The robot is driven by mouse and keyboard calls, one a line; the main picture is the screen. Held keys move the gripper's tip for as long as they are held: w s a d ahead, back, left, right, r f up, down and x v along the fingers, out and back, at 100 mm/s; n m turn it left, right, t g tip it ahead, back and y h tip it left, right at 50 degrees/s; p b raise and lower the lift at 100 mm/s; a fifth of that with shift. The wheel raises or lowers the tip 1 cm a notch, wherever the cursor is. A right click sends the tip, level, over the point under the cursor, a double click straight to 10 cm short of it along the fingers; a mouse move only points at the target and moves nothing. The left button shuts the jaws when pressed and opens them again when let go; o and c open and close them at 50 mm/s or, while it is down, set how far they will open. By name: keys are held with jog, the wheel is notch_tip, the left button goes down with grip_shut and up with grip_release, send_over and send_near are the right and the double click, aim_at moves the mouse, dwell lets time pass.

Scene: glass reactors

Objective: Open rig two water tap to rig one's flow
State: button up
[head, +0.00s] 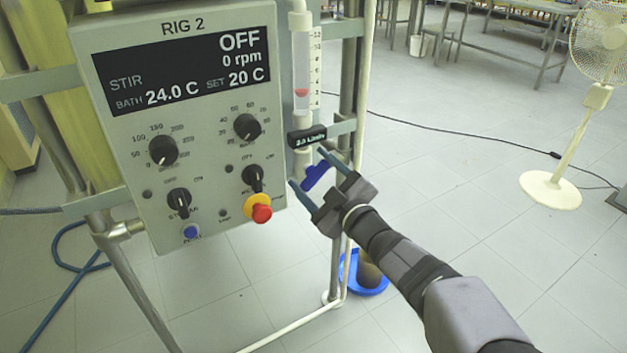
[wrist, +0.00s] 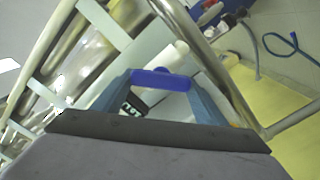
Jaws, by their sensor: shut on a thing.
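The blue tap handle (head: 317,175) of rig two sits below a small black flow label (head: 307,138) that seems to read 2.0 L/min. My gripper (head: 308,169) is shut on the handle, one finger at each end. In the head view the handle lies slanted. In the wrist view the handle (wrist: 162,78) spans between both fingers, in front of a white pipe. Above the label stands a clear flow tube (head: 302,65) with a red float low on its scale. Rig one's flow reading is not recognisable in either view.
The RIG 2 control box (head: 180,120), showing OFF and 0 rpm, is close left of my gripper, with a red stop button (head: 261,213) near the lower finger. Metal frame posts stand behind the tap.

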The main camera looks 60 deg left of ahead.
jog(key=shift+n+b, duration=0.3)
jog(key=shift+n, duration=0.2)
jog(key=o, duration=0.8)
jog(key=shift+c, duration=0.2)
jog(key=shift+d, duration=0.15)
jog(key=d, duration=0.7)
jog(key=shift+o, duration=0.4)
